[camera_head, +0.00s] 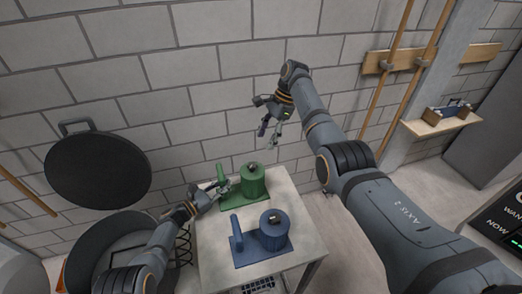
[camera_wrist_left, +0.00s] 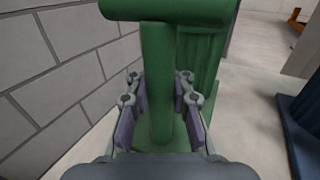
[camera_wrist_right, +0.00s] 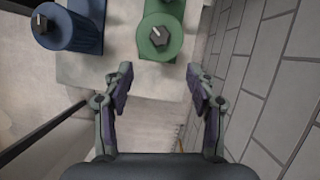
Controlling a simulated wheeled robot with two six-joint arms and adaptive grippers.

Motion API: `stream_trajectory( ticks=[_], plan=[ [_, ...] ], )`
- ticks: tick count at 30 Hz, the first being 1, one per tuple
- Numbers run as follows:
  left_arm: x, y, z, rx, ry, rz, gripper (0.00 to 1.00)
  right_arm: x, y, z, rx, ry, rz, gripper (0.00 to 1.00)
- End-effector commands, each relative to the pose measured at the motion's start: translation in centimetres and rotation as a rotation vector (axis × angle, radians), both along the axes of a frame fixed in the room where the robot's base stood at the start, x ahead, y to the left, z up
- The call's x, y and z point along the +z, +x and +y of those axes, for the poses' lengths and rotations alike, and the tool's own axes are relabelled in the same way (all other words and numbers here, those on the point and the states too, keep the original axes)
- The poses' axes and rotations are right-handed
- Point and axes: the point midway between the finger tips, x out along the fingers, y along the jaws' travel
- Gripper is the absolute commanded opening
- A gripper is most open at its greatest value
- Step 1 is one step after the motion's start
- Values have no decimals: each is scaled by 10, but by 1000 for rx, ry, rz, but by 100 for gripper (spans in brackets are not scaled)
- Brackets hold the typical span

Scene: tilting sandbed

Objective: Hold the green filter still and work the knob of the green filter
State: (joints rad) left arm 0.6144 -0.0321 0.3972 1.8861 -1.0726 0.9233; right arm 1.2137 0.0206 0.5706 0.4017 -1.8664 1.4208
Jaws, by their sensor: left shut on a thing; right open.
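The green filter (camera_head: 253,183) stands at the back of the small table, with a round body, a dark knob (camera_head: 253,166) on top and an upright green post at its left. My left gripper (camera_head: 222,187) is shut on that post; the left wrist view shows the post (camera_wrist_left: 158,75) between its fingers. My right gripper (camera_head: 270,134) is open and empty, above the filter and a little to its right. In the right wrist view the green filter (camera_wrist_right: 173,44) with its pale-pointered knob (camera_wrist_right: 160,36) lies beyond the open fingertips, apart from them.
A blue filter (camera_head: 262,240) of the same shape stands in front of the green one on the pale table (camera_head: 212,246). A block wall (camera_head: 220,60) rises behind. A round black pan with a raised lid (camera_head: 98,170) is at the left. A wooden shelf (camera_head: 440,124) is at the right.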

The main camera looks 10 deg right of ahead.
Motion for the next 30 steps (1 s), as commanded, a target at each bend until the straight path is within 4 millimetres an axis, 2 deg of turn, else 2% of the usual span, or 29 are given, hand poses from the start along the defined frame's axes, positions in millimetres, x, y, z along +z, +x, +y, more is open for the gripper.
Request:
stream_trajectory(
  ticks=[3,8,14,18,20,23,27,30],
  plan=[
    [-1,-1,-1,-1,0,2,0,12,1,-5,-1,-1,0,57],
    [-1,-1,-1,-1,-1,2,0,17,1,-7,0,0,1,57],
    [0,-1,-1,-1,-1,1,0,16,1,-7,1,1,0,56],
    [0,0,-1,-1,-1,1,0,3,5,1,76,54,-65,56],
    [0,0,-1,-1,-1,1,0,-10,9,10,159,111,-146,56],
    [0,0,-1,-1,-1,1,0,-34,17,30,342,232,-362,56],
    [0,0,-1,-1,-1,1,0,-59,24,55,585,352,-763,56],
    [0,0,0,-1,-1,1,0,-68,23,66,714,368,-1060,56]
  ],
)
